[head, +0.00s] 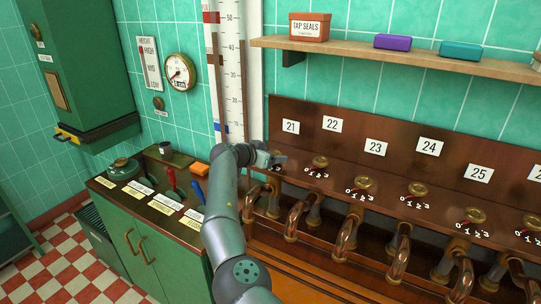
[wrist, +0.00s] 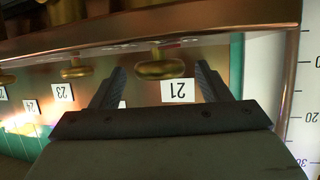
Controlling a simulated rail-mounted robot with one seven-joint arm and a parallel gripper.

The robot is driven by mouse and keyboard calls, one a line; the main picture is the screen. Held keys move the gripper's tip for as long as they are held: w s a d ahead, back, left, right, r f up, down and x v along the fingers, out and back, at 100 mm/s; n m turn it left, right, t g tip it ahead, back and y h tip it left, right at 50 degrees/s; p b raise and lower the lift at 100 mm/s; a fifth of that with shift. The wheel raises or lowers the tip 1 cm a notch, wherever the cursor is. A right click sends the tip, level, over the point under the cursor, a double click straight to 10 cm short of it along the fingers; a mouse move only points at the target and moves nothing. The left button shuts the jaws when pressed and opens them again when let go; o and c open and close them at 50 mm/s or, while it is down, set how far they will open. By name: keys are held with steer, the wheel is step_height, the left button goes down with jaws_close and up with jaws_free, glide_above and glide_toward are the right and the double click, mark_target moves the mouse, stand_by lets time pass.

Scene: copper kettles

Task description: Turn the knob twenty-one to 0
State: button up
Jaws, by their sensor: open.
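The white label 21 (head: 291,126) is on the brown panel at the left end of the row, and shows upside down in the wrist view (wrist: 178,90). Under it, my gripper (head: 270,158) covers most of knob twenty-one in the head view. In the wrist view, knob twenty-one (wrist: 160,66) is a brass knob between my two open fingers, with a visible gap on each side. Its scale is seen edge-on with a bit of red; its numbers and setting cannot be read.
Knob 22 (head: 320,162) is close on the right, with more numbered knobs beyond. Copper spouts (head: 295,217) stick out below. A shelf (head: 390,57) hangs above. A green cabinet (head: 150,235) with levers stands at left.

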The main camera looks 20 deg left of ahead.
steer(key=b+v, duration=0.5)
steer(key=v, duration=1.2)
steer(key=shift+s, duration=0.15)
steer(key=shift+r, duration=0.15)
